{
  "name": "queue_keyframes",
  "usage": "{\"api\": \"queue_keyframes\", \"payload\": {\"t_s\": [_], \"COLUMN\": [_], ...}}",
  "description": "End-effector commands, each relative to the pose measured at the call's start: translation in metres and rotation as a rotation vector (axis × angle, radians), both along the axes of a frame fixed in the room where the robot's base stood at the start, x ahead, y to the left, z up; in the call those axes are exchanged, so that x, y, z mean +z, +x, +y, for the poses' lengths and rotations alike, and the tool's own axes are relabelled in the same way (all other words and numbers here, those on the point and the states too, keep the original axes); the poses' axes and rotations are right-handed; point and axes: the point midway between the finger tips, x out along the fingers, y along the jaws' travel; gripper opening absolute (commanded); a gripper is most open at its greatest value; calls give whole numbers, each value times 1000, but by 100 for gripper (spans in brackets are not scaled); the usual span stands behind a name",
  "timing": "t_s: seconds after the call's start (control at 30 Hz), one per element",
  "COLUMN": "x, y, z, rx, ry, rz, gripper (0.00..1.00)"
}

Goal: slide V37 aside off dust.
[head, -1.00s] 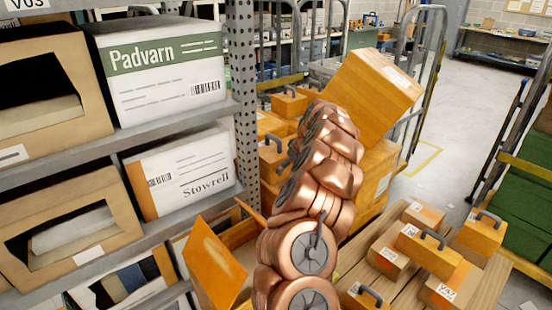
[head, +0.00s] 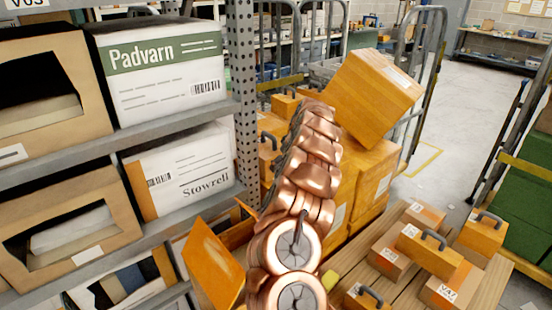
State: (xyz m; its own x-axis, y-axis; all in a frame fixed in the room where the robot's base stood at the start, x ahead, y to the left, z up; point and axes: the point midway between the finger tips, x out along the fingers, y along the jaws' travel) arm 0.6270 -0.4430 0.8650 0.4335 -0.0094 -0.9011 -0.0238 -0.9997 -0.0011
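Several orange cases and cartons with small white labels stand on a slatted wooden surface (head: 487,289) at the lower right. The front carton (head: 436,287) has a label that may read V47; the other labels are too small to read, so I cannot tell which is V37. A handled case (head: 440,258) stands in the middle, another (head: 482,238) at the right, and small cartons (head: 426,216) (head: 385,262) beside them. No dust can be made out. My copper arm rises left of these cases, apart from them in the picture. My gripper is not visible.
Shelving (head: 245,100) with storage boxes fills the left, including a Padvarn box (head: 160,85) and a Stowrell box (head: 180,178). An open orange bin (head: 212,268) and stacked cartons (head: 372,95) flank my arm. Clear floor (head: 470,120) lies beyond at the right.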

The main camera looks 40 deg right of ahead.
Motion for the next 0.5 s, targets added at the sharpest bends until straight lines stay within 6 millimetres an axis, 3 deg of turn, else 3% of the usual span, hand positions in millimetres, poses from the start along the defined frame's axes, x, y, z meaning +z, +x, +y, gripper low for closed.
{"api": "queue_keyframes", "payload": {"t_s": [0.5], "x": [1], "y": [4], "z": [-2], "rx": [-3], "ry": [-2], "rz": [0], "gripper": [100]}}
